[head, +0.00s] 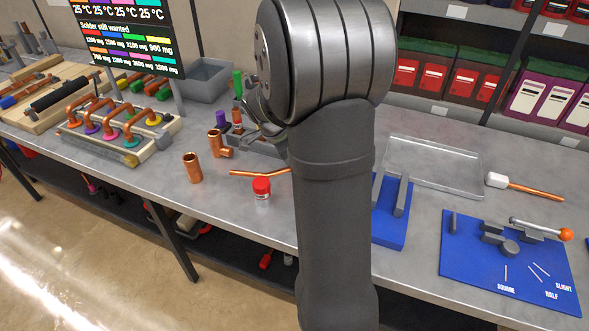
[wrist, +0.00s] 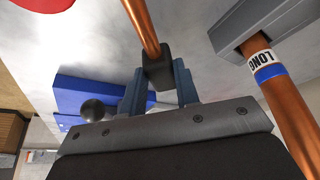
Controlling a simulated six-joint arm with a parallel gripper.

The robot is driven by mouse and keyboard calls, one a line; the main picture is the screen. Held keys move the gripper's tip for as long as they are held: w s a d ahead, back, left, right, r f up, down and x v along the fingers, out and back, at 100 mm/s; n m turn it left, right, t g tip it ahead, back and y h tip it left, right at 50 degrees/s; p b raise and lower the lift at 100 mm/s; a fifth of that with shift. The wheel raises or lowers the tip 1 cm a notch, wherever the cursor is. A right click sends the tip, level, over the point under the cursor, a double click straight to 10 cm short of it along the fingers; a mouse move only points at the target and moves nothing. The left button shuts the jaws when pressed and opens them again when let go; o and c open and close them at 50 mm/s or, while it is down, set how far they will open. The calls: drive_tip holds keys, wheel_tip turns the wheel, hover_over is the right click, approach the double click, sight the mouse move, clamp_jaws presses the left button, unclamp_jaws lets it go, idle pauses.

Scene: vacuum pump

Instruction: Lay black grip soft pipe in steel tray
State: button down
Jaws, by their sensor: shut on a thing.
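In the wrist view my gripper (wrist: 158,85) is shut on the black grip (wrist: 158,68) of a copper pipe (wrist: 140,22). The pipe runs from the grip away past the top edge. In the head view my arm hides the gripper and the black grip. A thin copper pipe (head: 258,173) that shows left of my arm seems to be the same one. I cannot tell how far it is above the bench. The steel tray (head: 436,183) lies flat and empty on the bench, right of my arm.
A red-capped jar (head: 262,189) stands close to the pipe. Copper fittings (head: 193,168) stand further left. A blue stand (head: 389,230) and a blue bending plate (head: 500,270) lie near the tray. A white-headed tool (head: 525,186) lies to its right. A pipe labelled LONG (wrist: 280,95) is near my gripper.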

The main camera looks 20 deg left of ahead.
wheel_tip(320, 180, up, 6)
drive_tip(key=shift+r, duration=0.1)
drive_tip(key=w+d+r+n+y, duration=0.1)
drive_tip(key=w+d+r+n, duration=0.1)
drive_tip(key=d, duration=0.6)
drive_tip(key=w+d+r+n+t+y, duration=0.1)
drive_tip(key=w+d+r+n, duration=0.2)
drive_tip(key=d, duration=0.5)
drive_tip(key=w+d+r+n+y, duration=0.1)
drive_tip(key=w+d+n, duration=0.3)
drive_tip(key=d, duration=0.5)
drive_tip(key=shift+w+r, duration=0.8)
drive_tip(key=shift+w, duration=0.1)
drive_tip(key=n+g+y, duration=0.4)
drive_tip(key=n+y, duration=0.1)
drive_tip(key=n, duration=1.3)
hover_over(249, 170)
drive_tip(key=d, duration=0.2)
wheel_tip(249, 170, down, 9)
wheel_tip(249, 170, down, 4)
drive_tip(key=shift+s, duration=0.1)
drive_tip(key=shift+f, duration=2.15)
